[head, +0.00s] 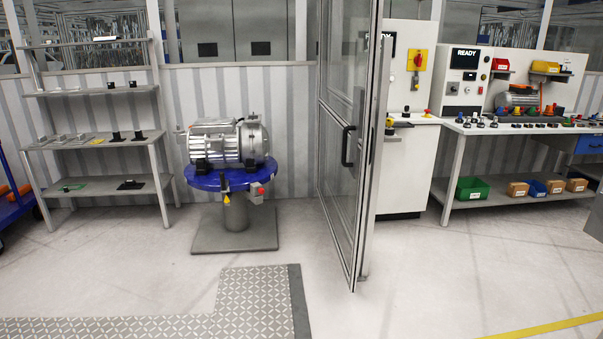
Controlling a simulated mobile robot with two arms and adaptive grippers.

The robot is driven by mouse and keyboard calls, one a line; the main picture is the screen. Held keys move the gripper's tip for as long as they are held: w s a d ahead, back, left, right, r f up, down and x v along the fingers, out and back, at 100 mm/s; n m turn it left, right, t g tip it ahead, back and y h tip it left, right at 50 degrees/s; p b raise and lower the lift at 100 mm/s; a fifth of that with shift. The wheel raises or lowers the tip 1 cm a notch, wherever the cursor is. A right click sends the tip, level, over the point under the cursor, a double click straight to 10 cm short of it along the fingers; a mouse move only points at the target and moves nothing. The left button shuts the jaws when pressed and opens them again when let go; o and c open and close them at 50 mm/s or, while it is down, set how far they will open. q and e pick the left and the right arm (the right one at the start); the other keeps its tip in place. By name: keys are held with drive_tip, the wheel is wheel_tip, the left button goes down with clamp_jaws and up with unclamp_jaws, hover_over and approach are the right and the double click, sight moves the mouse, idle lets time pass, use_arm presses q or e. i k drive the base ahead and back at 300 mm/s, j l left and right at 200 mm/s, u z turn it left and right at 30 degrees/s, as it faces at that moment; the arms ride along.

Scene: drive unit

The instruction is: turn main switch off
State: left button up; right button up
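A red rotary switch on a yellow plate (417,60), which looks like the main switch, is on the upper front of a white control cabinet (398,170) right of the middle. The switch is small in the view. Its red handle looks roughly upright, but I cannot read its markings. The cabinet stands behind the edge of a glass door, which hides part of its left side. Neither of my grippers is in view.
The framed glass door (340,200) with a black handle (347,146) stands open into the room. A motor (228,143) sits on a blue round stand at the left. A workbench (520,202) with bins is at the right. The floor in front is clear.

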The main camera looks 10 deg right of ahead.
sight(417, 60)
drive_tip(key=i+z, duration=0.15)
drive_tip(key=i, duration=0.4)
drive_tip(key=i+j+z, duration=0.15)
drive_tip(key=i, duration=0.4)
drive_tip(key=i+j+z, duration=0.15)
drive_tip(key=i, duration=0.4)
drive_tip(key=i+l+z, duration=0.25)
drive_tip(key=z, duration=0.2)
drive_tip(key=i+z, duration=0.9)
drive_tip(key=i+j+z, duration=0.25)
drive_tip(key=z, duration=0.2)
drive_tip(key=i+u, duration=0.1)
drive_tip(key=i, duration=0.35)
drive_tip(key=i+l+u, duration=0.1)
drive_tip(key=i, duration=0.4)
drive_tip(key=i+l+u, duration=0.1)
drive_tip(key=i, duration=0.35)
drive_tip(key=i+l+u, duration=0.1)
drive_tip(key=i+l, duration=0.15)
drive_tip(key=i, duration=0.2)
drive_tip(key=i+j+u, duration=0.2)
drive_tip(key=i+u, duration=0.2)
drive_tip(key=i, duration=0.25)
drive_tip(key=i+u, duration=0.45)
drive_tip(key=i, duration=0.15)
drive_tip(key=i+l+u, duration=0.2)
drive_tip(key=i+u, duration=0.2)
drive_tip(key=i, duration=0.65)
drive_tip(key=u, duration=0.05)
